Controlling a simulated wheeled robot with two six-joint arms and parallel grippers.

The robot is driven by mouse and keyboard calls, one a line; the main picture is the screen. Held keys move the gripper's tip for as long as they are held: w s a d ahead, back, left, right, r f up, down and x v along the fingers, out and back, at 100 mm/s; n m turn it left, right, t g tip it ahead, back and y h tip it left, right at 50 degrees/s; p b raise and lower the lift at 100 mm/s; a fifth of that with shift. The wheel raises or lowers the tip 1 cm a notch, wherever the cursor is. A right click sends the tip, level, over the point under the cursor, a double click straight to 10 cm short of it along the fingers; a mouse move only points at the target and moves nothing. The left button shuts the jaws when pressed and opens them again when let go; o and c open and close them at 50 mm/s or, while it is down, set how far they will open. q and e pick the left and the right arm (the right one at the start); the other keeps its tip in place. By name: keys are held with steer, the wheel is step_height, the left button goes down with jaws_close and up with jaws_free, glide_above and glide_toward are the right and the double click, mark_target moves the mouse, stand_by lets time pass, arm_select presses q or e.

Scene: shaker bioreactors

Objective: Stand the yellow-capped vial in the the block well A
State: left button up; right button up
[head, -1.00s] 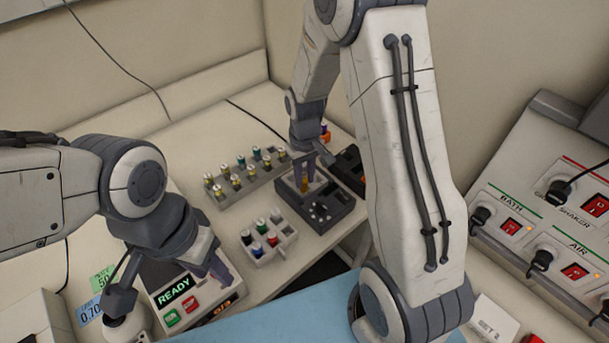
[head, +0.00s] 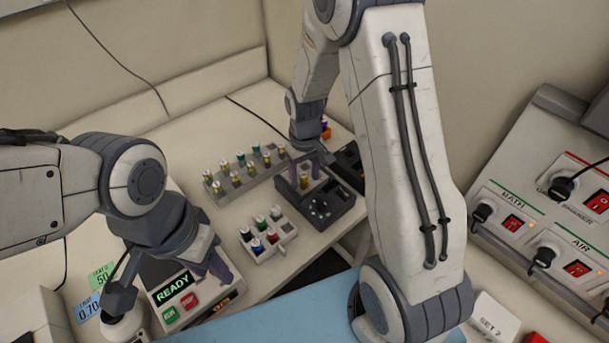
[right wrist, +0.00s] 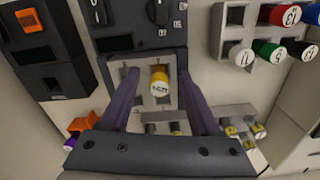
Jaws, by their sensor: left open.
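The yellow-capped vial (right wrist: 159,80) stands in a well of a pale insert (right wrist: 147,103) in a dark block (right wrist: 135,35) in the right wrist view. The insert has an empty-looking well beside it; I cannot read a well letter. In the head view the vial (head: 303,180) looks upright in the dark block (head: 322,206). My right gripper (right wrist: 157,92) is open, with one finger on each side of the vial and gaps between. It points down over the block in the head view (head: 303,168). My left gripper (head: 214,268) is open and empty above the READY panel.
A long rack (head: 217,192) of several capped vials stands left of the block. A small white rack (head: 283,242) with coloured caps is in front. The READY control panel (head: 172,290) lies under my left gripper. Switch boxes (head: 520,205) stand at the right.

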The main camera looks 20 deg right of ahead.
mark_target(305, 176)
step_height(305, 176, up, 7)
steer(key=p, duration=0.6)
stand_by(0.4)
stand_by(0.3)
